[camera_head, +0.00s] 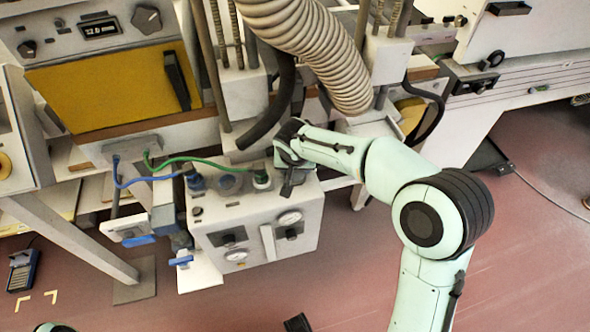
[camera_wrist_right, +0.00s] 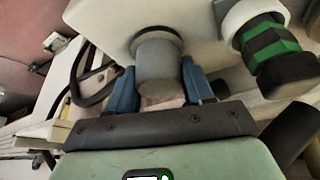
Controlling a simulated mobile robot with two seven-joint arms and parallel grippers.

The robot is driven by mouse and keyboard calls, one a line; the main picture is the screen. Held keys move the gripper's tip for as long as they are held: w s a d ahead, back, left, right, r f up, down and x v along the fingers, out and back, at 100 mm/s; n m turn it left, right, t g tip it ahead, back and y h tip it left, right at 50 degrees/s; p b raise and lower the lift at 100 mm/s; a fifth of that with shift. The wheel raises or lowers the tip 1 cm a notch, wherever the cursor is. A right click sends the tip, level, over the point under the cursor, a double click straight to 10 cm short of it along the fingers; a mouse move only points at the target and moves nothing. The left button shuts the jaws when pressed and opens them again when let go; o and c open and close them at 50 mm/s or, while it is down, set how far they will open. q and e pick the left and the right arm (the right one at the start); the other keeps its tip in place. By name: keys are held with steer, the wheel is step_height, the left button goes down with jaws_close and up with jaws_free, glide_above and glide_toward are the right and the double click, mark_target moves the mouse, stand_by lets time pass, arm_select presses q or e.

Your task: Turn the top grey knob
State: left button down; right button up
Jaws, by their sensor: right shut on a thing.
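The grey knob (camera_wrist_right: 158,66) is a short round cylinder on a dark collar, standing out from a pale panel in the right wrist view. My right gripper (camera_wrist_right: 160,85) has one blue finger on each side of it and is shut on it. In the head view my right gripper (camera_head: 287,186) is at the upper right corner of the white control box (camera_head: 205,235), beside the green-banded connector (camera_head: 261,180). The gripper hides the held knob there.
The green and black connector (camera_wrist_right: 275,48) is close to the right of the held knob. A green hose (camera_head: 200,160) and a blue hose (camera_head: 140,180) run over the box. A large ribbed duct (camera_head: 310,45) hangs above my right forearm. The red floor at right is mostly clear.

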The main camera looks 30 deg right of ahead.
steer(key=shift+m+g+h, duration=0.3)
steer(key=shift+m, duration=0.7)
steer(key=m, duration=0.2)
steer(key=shift+m+g+h+b, duration=0.3)
steer(key=shift+m+h+b, duration=0.05)
steer(key=shift+m+h, duration=0.05)
steer(key=m+g, duration=0.1)
steer(key=m, duration=0.1)
steer(key=shift+r+m, duration=0.1)
steer(key=shift+m, duration=0.2)
steer(key=shift+d+m+g+h+p, duration=0.1)
steer(key=shift+m+g+h+p, duration=0.5)
steer(key=shift+m, duration=1.2)
steer(key=o, duration=1)
steer(key=shift+y, duration=0.3)
